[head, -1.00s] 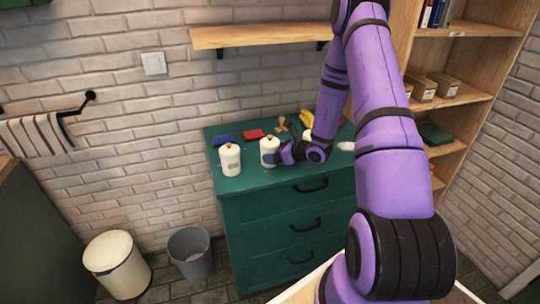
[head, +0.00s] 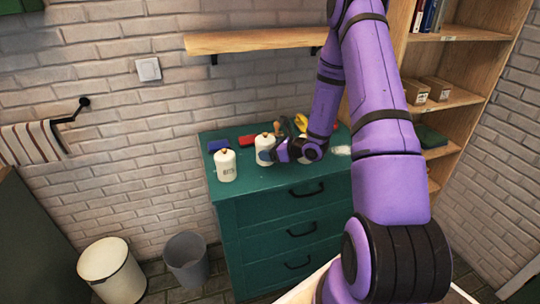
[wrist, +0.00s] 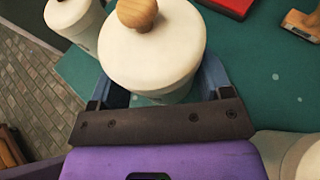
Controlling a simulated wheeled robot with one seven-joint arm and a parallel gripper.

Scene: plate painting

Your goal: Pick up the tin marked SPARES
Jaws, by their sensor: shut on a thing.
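Several white tins with round wooden knobs stand on the green dresser (head: 270,190). My gripper (head: 268,155) is shut on the middle white tin (head: 264,143). In the wrist view its blue fingers (wrist: 155,88) lie either side of this tin (wrist: 150,50), below the lid. The tin looks upright; I cannot tell whether it is clear of the top. The left tin (head: 225,166) has dark lettering too small to read, and it also shows in the wrist view (wrist: 72,18). Another white tin is mostly hidden behind my wrist. The held tin's marking is not readable.
A blue block (head: 218,144) and a red block (head: 247,141) lie behind the tins. A stamp-like tool (wrist: 302,24) is at the back right. A wooden shelf (head: 255,42) hangs above. Two bins stand on the floor at left, and a bookcase (head: 455,98) stands at right.

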